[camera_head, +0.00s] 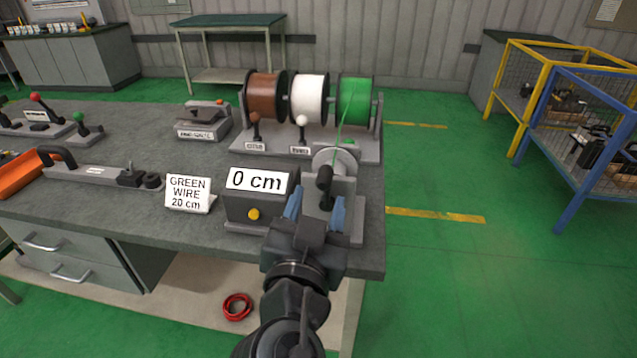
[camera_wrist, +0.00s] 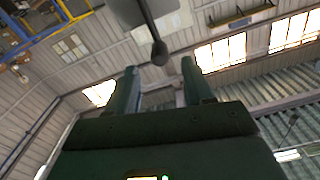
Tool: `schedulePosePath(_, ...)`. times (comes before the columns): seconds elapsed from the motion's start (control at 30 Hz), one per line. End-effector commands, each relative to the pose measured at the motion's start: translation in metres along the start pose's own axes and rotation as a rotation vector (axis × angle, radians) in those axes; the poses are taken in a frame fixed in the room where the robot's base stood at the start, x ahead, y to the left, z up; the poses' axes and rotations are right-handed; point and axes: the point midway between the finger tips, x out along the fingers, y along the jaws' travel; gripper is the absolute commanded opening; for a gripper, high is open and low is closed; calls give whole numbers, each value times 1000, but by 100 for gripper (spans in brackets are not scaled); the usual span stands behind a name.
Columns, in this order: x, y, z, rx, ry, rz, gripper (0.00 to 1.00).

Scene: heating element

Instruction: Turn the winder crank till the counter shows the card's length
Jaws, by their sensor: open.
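The card (camera_head: 188,193) reads "GREEN WIRE 20 cm" and stands left of the counter. The counter (camera_head: 257,181) shows "0 cm" on a dark box with a yellow button (camera_head: 253,214). The winder (camera_head: 345,160) is right of the counter, its dark crank (camera_head: 324,182) hanging on the near side. My gripper (camera_head: 316,208) is open, its blue fingers just in front of the crank. In the wrist view, the crank's rounded end (camera_wrist: 159,53) shows beyond and between the open fingers (camera_wrist: 160,85). I see nothing held; contact cannot be told.
Brown (camera_head: 264,88), white (camera_head: 309,98) and green (camera_head: 354,102) spools stand behind the winder; a thin green wire runs from the green spool towards it. A vise-like tool (camera_head: 203,121) sits at the back.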

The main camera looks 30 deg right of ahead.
Motion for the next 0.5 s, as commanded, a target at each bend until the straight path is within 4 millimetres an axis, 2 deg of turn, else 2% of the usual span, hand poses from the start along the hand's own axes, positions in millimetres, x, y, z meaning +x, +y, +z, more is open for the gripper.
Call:
schedulePosePath(0.3, 48, 0, -2, -2, -2, 1, 52)
schedulePosePath(0.5, 66, 1, 0, -3, -2, 0, 52)
